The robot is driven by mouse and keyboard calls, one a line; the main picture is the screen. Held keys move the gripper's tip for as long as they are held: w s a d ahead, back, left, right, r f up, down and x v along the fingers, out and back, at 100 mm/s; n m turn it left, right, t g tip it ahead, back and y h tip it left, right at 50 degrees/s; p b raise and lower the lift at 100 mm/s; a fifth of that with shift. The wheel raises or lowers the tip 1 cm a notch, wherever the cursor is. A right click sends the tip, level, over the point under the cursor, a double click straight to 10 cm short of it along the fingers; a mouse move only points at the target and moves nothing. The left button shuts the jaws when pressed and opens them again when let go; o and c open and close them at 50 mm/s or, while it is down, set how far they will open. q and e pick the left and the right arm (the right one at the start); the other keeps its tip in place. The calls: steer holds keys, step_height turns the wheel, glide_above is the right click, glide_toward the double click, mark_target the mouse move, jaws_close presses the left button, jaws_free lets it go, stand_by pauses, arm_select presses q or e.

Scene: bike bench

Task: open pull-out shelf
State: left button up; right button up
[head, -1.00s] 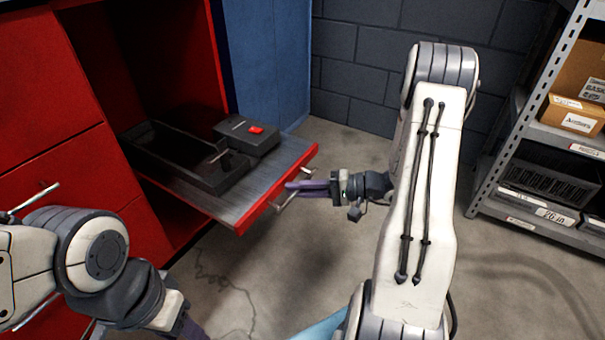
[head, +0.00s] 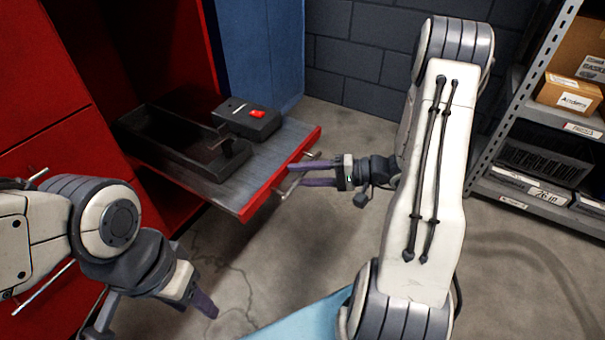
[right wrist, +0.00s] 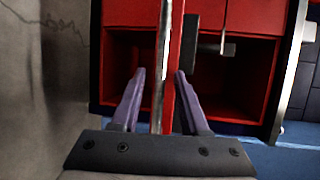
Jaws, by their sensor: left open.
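The pull-out shelf (head: 285,150) sticks well out of the red cabinet, with a grey top and a red front edge. Its silver handle (head: 284,190) runs along that front. My right gripper (head: 298,176) is at the handle with its two purple fingers apart. In the right wrist view, the handle (right wrist: 161,60) and the red shelf front (right wrist: 180,60) stand between the spread fingers (right wrist: 157,85), with gaps on both sides. My left gripper (head: 207,304) is open and empty, low in front of the cabinet, away from the shelf.
A black open tray (head: 175,150) and a dark box with a red button (head: 250,120) sit on the shelf. Red drawers (head: 70,160) are at the left. A metal rack (head: 520,110) with boxes stands at the right. Floor before the shelf is clear.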

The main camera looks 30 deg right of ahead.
steer(key=p+v, duration=0.4)
steer(key=v, duration=0.6)
steer(key=shift+d, duration=0.2)
steer(key=shift+s+r, duration=0.1)
steer(key=shift+r, duration=0.05)
